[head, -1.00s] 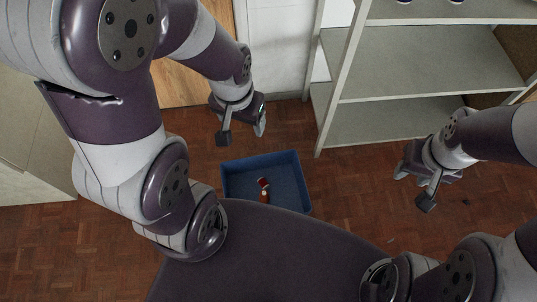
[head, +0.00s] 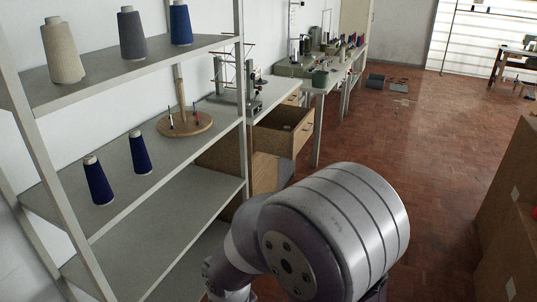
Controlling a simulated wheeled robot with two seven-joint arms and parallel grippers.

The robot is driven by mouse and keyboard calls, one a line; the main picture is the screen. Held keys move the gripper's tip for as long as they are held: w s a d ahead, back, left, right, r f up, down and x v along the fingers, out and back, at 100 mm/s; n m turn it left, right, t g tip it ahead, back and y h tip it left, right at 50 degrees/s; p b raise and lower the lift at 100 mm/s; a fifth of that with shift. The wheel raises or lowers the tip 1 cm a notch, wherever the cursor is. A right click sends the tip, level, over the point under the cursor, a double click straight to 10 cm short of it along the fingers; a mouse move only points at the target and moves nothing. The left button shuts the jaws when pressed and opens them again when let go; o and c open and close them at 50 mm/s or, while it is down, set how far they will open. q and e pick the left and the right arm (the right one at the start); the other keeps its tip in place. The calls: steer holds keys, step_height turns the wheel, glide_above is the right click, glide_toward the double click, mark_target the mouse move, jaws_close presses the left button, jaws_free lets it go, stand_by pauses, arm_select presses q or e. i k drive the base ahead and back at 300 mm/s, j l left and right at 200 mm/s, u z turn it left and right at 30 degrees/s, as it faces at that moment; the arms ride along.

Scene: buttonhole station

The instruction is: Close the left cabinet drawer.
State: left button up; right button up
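A wooden drawer (head: 299,137) stands pulled out from under the white worktable, behind the shelf rack in the head view. I look down into its open top, and its front faces right. A wooden cabinet body (head: 264,174) shows below it, partly hidden by the rack and my arm. A second, smaller wooden drawer front (head: 293,98) shows just beyond, under the tabletop. I cannot tell from this view which one is the left cabinet's. One of my arms fills the bottom middle, but its gripper fingers do not show. My other gripper is out of view.
A grey shelf rack (head: 243,110) with thread cones (head: 62,50) and a round wooden stand (head: 184,125) fills the left. Tables with sewing machines (head: 293,68) run along the wall. Open parquet floor (head: 400,135) lies right of them. A brown cabinet (head: 512,220) stands at the right edge.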

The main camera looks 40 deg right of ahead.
mark_target(268, 136)
steer(key=z, duration=1.6)
steer(key=i+u, duration=0.1)
steer(key=i, duration=0.45)
steer(key=i+l+u, duration=0.1)
steer(key=i, duration=0.4)
steer(key=i+l+u, duration=0.1)
steer(key=i, duration=0.45)
steer(key=i+l, duration=0.3)
steer(key=i, duration=0.2)
steer(key=i+l+u, duration=0.15)
steer(key=i, duration=0.35)
steer(key=i+l+u, duration=0.1)
steer(key=i+l, duration=0.2)
steer(key=i, duration=0.2)
steer(key=i+l+u, duration=0.1)
steer(key=i+l, duration=0.2)
steer(key=i, duration=0.2)
